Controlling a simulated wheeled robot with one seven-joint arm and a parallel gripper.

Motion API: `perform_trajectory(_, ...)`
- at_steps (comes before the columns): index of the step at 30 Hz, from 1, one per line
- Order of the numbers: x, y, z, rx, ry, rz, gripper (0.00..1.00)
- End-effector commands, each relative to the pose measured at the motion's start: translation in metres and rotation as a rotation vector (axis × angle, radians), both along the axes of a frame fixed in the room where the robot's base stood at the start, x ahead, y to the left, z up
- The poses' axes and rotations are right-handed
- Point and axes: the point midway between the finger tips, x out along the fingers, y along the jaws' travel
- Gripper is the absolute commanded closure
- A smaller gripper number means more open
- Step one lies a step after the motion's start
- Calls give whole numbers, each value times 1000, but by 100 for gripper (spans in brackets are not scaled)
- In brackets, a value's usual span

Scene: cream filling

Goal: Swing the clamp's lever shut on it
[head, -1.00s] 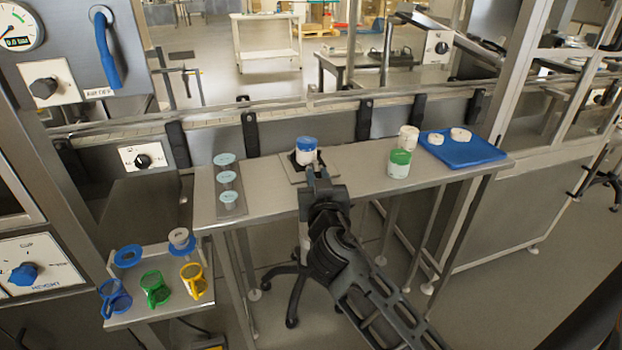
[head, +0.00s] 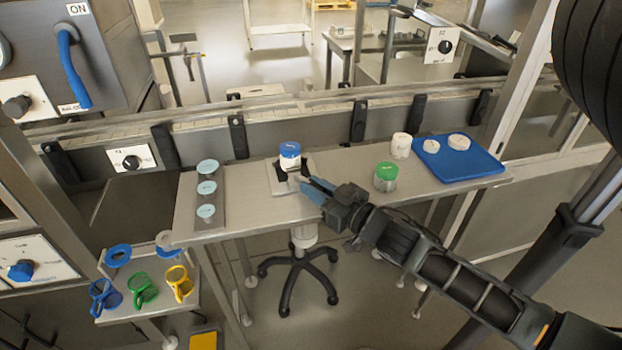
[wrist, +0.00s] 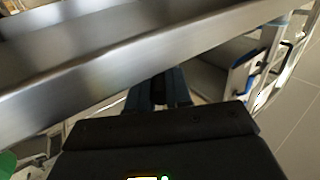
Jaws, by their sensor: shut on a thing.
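A white jar with a blue lid (head: 290,150) stands upright on the clamp's light base plate (head: 280,187), between dark clamp jaws (head: 281,173). My gripper (head: 318,188) is at the front right of the clamp, low over the table's front edge. Its blue-grey fingers are closed on the clamp's lever. In the wrist view, the fingers (wrist: 158,97) have a small dark piece between them. The lever is mostly hidden by the fingers, so I cannot tell its exact angle. The jar and clamp do not show in the wrist view.
A green-lidded jar (head: 386,177), a white jar (head: 401,146) and a blue tray (head: 460,165) with white pieces stand to the right. A strip of pale blue discs (head: 208,188) lies left.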

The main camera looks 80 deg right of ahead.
Motion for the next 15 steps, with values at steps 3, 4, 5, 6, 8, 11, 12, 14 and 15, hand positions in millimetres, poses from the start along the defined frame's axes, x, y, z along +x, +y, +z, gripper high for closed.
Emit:
perform_trajectory(3,-1,-1,1,1,4,31,100)
perform_trajectory(4,-1,-1,0,1,4,37,100)
perform_trajectory(5,-2,-1,0,1,4,42,100)
perform_trajectory(6,-2,-2,0,0,2,48,100)
perform_trajectory(8,-2,-2,0,0,2,55,100)
perform_trajectory(11,-2,-3,-1,1,2,59,100)
perform_trajectory(12,-2,-3,-1,1,2,60,100)
perform_trajectory(14,-2,-3,-2,1,2,61,100)
perform_trajectory(15,-2,-3,-2,1,2,61,100)
